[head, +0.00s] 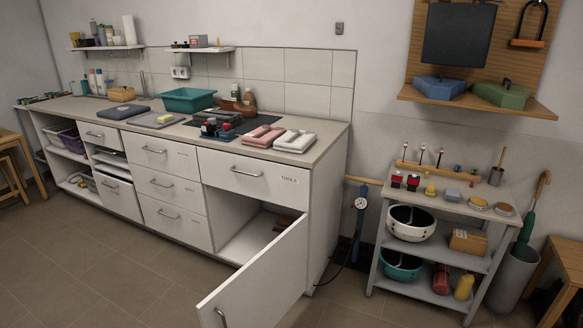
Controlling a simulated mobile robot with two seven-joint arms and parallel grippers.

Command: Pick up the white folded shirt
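The white folded shirt (295,141) lies on the counter (327,133) near its right end. A pink folded cloth (264,136) lies just to its left. Neither of my grippers shows in the head view, so nothing is seen touching the shirt.
A cabinet door (262,279) stands open below the shirt, jutting out over the floor. A teal basin (188,100), bottles and a dark tray (222,118) are farther left on the counter. A grey shelf cart (443,197) stands to the right. The floor in front is clear.

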